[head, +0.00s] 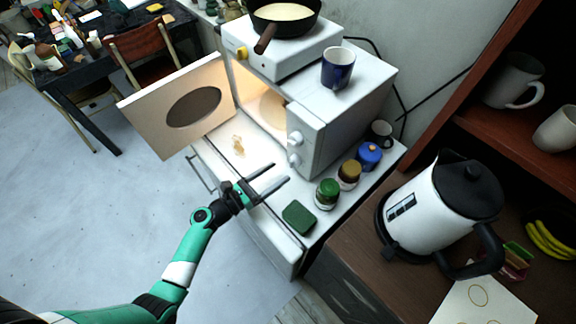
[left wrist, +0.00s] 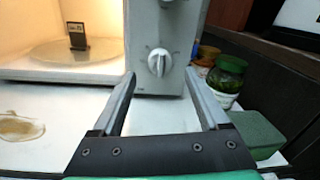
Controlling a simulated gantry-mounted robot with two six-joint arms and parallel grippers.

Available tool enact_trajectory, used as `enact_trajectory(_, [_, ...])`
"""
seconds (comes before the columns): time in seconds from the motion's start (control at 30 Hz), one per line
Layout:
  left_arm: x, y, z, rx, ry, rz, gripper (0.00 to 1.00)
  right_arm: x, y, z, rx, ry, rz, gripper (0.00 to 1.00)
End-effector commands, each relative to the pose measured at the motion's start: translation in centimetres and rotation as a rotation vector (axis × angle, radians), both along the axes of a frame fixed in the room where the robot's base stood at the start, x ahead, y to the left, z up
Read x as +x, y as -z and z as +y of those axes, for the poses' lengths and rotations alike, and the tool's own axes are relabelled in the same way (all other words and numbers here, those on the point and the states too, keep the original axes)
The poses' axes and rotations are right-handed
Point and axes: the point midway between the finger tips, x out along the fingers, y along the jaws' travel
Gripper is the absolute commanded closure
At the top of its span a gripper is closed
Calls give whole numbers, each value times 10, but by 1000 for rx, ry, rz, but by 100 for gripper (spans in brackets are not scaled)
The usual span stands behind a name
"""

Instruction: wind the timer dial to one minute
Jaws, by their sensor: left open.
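The white microwave (head: 345,125) stands on the white counter with its door (head: 145,110) swung open and its inside lit. Its front panel has two round white dials, an upper dial (head: 295,138) and a lower dial (head: 294,160). I cannot tell from the markings which is the timer. My left gripper (head: 275,176) is open and empty, in front of and below the panel. In the left wrist view, the lower dial (left wrist: 159,62) shows beyond and between the open fingertips (left wrist: 160,74), apart from them. The upper dial (left wrist: 168,2) is cut off at the top edge.
A green-lidded jar (head: 327,193), a brown-lidded jar (head: 348,174) and a green sponge (head: 299,216) stand right of the gripper. A brownish spill (left wrist: 18,128) lies on the counter. A small dark object (left wrist: 77,36) stands on the turntable. A blue mug (head: 338,68) is on the microwave.

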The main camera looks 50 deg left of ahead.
Motion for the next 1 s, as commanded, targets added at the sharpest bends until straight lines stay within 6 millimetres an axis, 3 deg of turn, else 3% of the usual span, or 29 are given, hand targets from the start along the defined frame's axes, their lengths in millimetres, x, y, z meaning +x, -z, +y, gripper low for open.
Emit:
enact_trajectory(0.1, [25,1,-4,1,4,-1,23,0,7,0,0,0,0,50])
enact_trajectory(0.23, [43,1,-4,1,1,0,23,0,11,0,0,0,0,50])
enact_trajectory(0.57, [50,0,-5,0,-2,0,23,0,11,0,0,0,0,50])
enact_trajectory(0.67, [50,0,-5,0,-2,0,37,0,11,0,0,0,0,50])
enact_trajectory(1.0, [50,0,-5,0,-1,0,98,0,11,0,0,0,0,50])
